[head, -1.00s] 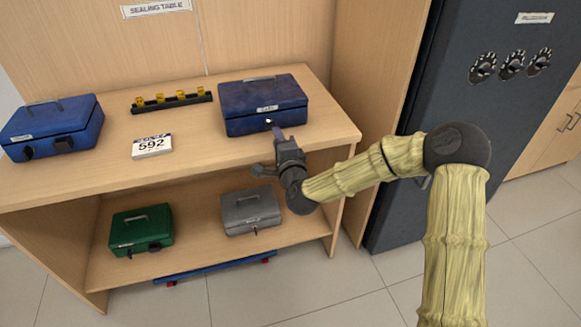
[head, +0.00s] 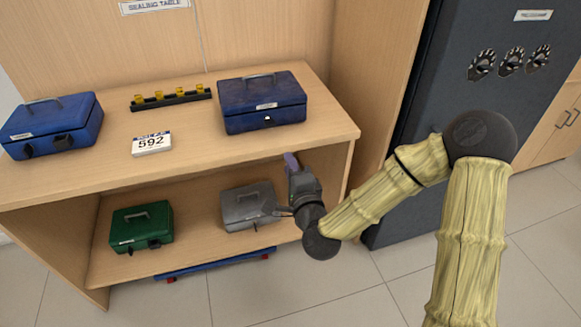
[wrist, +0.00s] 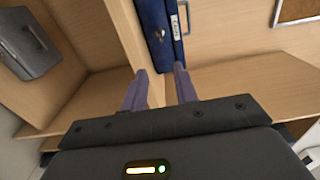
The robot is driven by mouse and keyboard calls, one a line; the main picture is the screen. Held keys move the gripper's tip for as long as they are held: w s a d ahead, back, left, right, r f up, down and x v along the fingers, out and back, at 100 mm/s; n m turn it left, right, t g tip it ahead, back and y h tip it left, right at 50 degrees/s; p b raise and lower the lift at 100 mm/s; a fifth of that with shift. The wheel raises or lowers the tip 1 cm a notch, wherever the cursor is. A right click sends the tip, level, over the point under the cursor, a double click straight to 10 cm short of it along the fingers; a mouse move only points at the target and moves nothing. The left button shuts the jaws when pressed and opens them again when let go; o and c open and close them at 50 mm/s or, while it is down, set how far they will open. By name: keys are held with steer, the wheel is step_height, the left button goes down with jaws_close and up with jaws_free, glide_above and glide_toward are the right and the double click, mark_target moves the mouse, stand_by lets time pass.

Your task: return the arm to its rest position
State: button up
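My gripper (head: 292,163) is in front of the sealing table's front edge, below and right of the right blue cash box (head: 263,103). In the wrist view my gripper (wrist: 160,82) shows two purple fingers standing apart, with nothing held between them. The right blue box (wrist: 157,38) is beyond the fingertips and not touched. My arm is bent, with the elbow at the right of the head view.
The wooden table (head: 205,150) carries another blue box (head: 52,126), a 592 card (head: 151,143) and a black rack (head: 171,99). Green (head: 141,226) and grey (head: 248,206) boxes stand on the lower shelf. A dark cabinet (head: 480,105) stands right. Front floor is clear.

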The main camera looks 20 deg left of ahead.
steer(key=shift+f, duration=0.1)
steer(key=s+d+f+n+g+h, duration=0.1)
steer(key=d+f+n+g+h, duration=0.1)
steer(key=d+f+n+g, duration=0.3)
steer(key=s+d+f+n+g+h, duration=0.1)
steer(key=d+f+n+g+h, duration=0.15)
steer(key=d+n, duration=0.35)
steer(key=s+d+r+n+g+h, duration=0.1)
steer(key=s+d+r+g+h, duration=0.1)
steer(key=s+d, duration=0.55)
steer(key=s+d+r+g+h, duration=0.1)
steer(key=s+d+g+h, duration=0.25)
steer(key=d, duration=0.75)
steer(key=w+d+p+v, duration=0.1)
steer(key=w+p+v, duration=0.1)
steer(key=p+v, duration=1.2)
steer(key=w+d+r+p+v, duration=0.1)
steer(key=w+p+v, duration=0.1)
steer(key=p+v, duration=1.2)
steer(key=shift+w+y, duration=0.2)
steer(key=shift+y, duration=0.2)
